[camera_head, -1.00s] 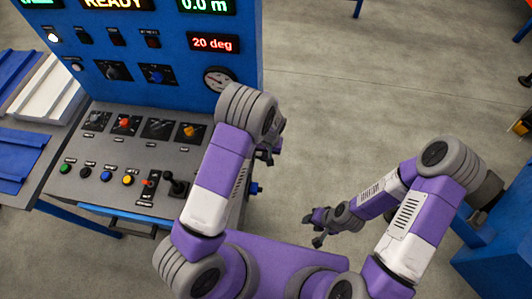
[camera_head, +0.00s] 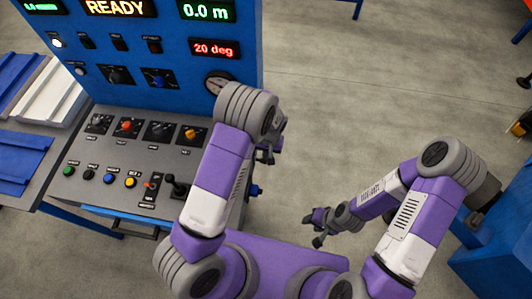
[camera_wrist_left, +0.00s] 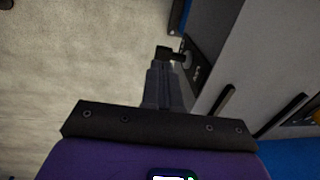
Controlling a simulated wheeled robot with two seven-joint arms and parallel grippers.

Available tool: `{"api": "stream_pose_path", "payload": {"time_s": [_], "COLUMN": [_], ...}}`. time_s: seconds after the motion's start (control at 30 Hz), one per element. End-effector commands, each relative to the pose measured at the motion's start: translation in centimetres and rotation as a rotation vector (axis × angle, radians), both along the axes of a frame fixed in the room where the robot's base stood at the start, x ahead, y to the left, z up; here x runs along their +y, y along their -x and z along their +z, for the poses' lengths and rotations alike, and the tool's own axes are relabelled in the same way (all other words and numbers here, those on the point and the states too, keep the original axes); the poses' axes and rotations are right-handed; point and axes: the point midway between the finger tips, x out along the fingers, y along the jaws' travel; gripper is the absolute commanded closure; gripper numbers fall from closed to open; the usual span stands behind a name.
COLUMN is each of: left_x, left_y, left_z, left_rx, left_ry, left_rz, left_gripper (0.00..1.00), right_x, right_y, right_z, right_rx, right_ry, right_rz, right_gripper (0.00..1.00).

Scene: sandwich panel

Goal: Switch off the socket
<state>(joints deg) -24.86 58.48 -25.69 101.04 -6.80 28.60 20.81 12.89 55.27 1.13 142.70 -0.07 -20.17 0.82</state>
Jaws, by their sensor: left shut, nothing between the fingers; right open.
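A blue fitting (camera_head: 254,190), perhaps the socket, sticks out of the right side of the console; I cannot tell whether it is on or off. In the left wrist view a dark plate (camera_wrist_left: 197,70) with small pale markings sits on the grey side wall. My left gripper (camera_head: 266,156) is beside the console's right side, partly hidden by its own arm. In the left wrist view the left gripper (camera_wrist_left: 163,53) is shut and empty, with its tip close to the dark plate; contact is unclear. My right gripper (camera_head: 318,226) is open and empty above the floor.
The blue console (camera_head: 150,105) carries displays, several knobs, buttons and a black joystick (camera_head: 176,187) on its sloped desk. A table with blue and white panels (camera_head: 35,90) stands at the left. Open floor (camera_head: 370,110) lies right of the console.

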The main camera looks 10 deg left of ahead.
Motion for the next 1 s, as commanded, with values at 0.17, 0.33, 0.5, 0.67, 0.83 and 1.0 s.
{"api": "stream_pose_path", "payload": {"time_s": [0.17,0.33,0.5,0.67,0.83,1.0], "left_x": [-0.7,-1.5,-2.2,-2.4,-2.5,-2.5], "left_y": [-0.2,-0.2,-0.2,-0.2,-0.2,-0.2], "left_z": [3.9,7.7,10.6,12.0,12.4,12.3], "left_rx": [-0.004,-0.005,-0.003,0.000,0.000,0.000], "left_ry": [0.002,0.002,0.002,0.000,0.000,0.000], "left_rz": [0.000,0.002,0.001,0.003,0.003,0.002], "left_gripper": [1.00,1.00,1.00,1.00,1.00,1.00], "right_x": [0.0,0.0,0.0,0.0,0.0,0.0], "right_y": [0.0,0.0,0.0,0.0,0.0,0.0], "right_z": [2.3,2.5,2.8,3.0,3.0,3.0], "right_rx": [0.000,0.000,0.000,0.000,0.000,0.000], "right_ry": [0.000,0.000,0.000,0.000,0.000,0.000], "right_rz": [0.000,0.000,0.000,0.000,0.000,0.000], "right_gripper": [0.57,0.57,0.57,0.57,0.57,0.57]}}
